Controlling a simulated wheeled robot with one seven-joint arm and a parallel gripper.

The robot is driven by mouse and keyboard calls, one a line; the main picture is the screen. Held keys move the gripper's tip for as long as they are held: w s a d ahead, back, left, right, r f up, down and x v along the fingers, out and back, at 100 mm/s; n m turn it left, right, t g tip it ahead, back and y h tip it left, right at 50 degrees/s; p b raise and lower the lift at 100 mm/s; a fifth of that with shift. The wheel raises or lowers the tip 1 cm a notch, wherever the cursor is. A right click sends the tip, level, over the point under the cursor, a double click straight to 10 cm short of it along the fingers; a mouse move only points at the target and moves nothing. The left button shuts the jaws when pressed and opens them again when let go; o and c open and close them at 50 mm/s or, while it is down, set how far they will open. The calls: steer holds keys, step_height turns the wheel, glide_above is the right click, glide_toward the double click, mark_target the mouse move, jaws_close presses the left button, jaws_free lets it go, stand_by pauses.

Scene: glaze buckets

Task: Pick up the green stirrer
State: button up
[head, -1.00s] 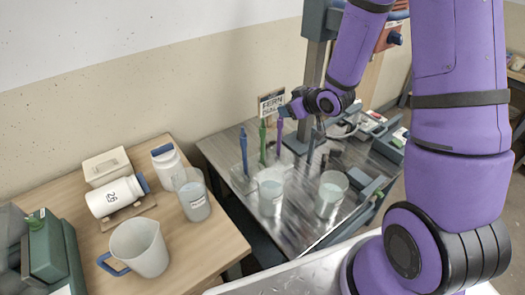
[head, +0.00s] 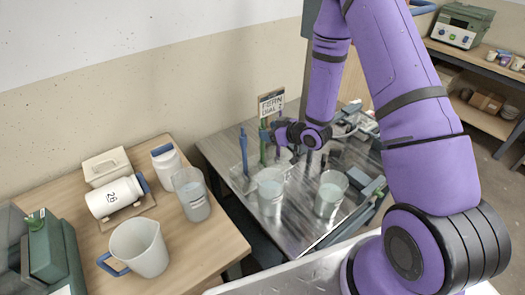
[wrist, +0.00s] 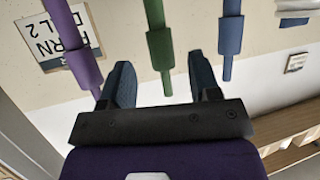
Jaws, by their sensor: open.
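The green stirrer (head: 263,146) stands upright on the metal table, between a blue stirrer (head: 244,150) and my gripper (head: 279,132) in the head view. In the wrist view the green stirrer (wrist: 160,50) shows between my two open fingers (wrist: 163,82), with its thick collar and thin end near fingertip level. I cannot tell whether it is fully inside the jaws. A purple stirrer (wrist: 73,45) is left of the fingers and the blue stirrer (wrist: 229,35) is right of them. The purple one is mostly hidden behind my gripper in the head view.
Clear tubs (head: 270,190) and (head: 331,193) stand on the metal table (head: 291,228) in front of the stirrers. A sign (head: 271,102) is behind them. The wooden table (head: 205,245) at left holds a jug (head: 140,247), bottles and a beaker (head: 191,193).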

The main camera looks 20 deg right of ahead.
steer(key=x, duration=0.5)
steer(key=shift+w+a+r, duration=0.1)
steer(key=shift+a+r, duration=0.1)
steer(key=shift+c, duration=0.5)
steer(key=c, duration=0.9)
